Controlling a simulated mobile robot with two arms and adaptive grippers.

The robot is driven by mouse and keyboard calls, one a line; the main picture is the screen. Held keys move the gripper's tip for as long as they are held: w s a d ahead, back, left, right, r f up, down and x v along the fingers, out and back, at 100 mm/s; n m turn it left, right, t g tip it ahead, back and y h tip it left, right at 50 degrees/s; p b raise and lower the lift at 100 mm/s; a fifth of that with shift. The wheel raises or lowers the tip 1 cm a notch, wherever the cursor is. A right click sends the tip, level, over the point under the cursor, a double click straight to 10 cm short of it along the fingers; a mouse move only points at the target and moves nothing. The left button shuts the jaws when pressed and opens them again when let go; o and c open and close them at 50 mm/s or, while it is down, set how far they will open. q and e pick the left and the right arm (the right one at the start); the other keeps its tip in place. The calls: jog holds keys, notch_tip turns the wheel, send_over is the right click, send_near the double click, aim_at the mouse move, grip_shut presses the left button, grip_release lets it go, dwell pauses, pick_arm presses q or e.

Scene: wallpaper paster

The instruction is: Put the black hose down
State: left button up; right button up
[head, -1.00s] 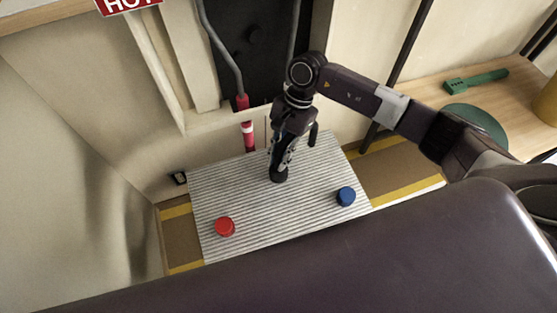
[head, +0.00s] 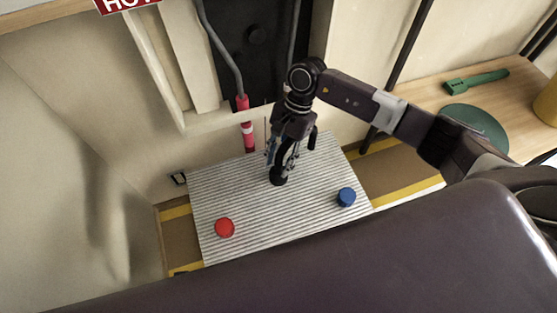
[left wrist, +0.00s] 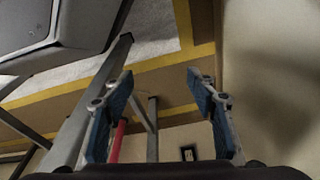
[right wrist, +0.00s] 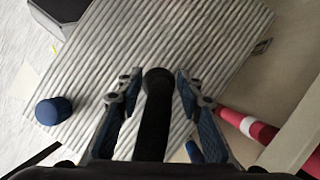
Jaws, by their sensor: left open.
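The black hose (head: 278,178) stands roughly upright with its round end on or just above the ribbed grey mat (head: 240,190). My right gripper (head: 280,160) is around it, above the mat. In the right wrist view the hose (right wrist: 153,125) runs between the two fingers (right wrist: 156,76), with a gap on each side, so the gripper looks open. Contact between the hose end and the mat is hard to tell. My left gripper (left wrist: 160,80) is open and empty in the left wrist view, and out of the head view.
A red cap (head: 225,228) and a blue cap (head: 346,197) sit on the mat, left and right of the hose. A red-and-white pipe (head: 248,135) rises behind. A wooden shelf (head: 440,75) with a green tool (head: 476,81) is at the right. The mat's front middle is clear.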

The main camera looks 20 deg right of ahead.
jog(key=shift+r, duration=0.15)
pick_arm(q)
jog(key=shift+s+a+f, duration=0.15)
jog(key=shift+s+f, duration=0.2)
jog(key=shift+f, duration=0.45)
pick_arm(e)
jog(key=v, duration=1.2)
jog(key=shift+s, duration=0.1)
pick_arm(q)
jog(key=shift+w, duration=0.1)
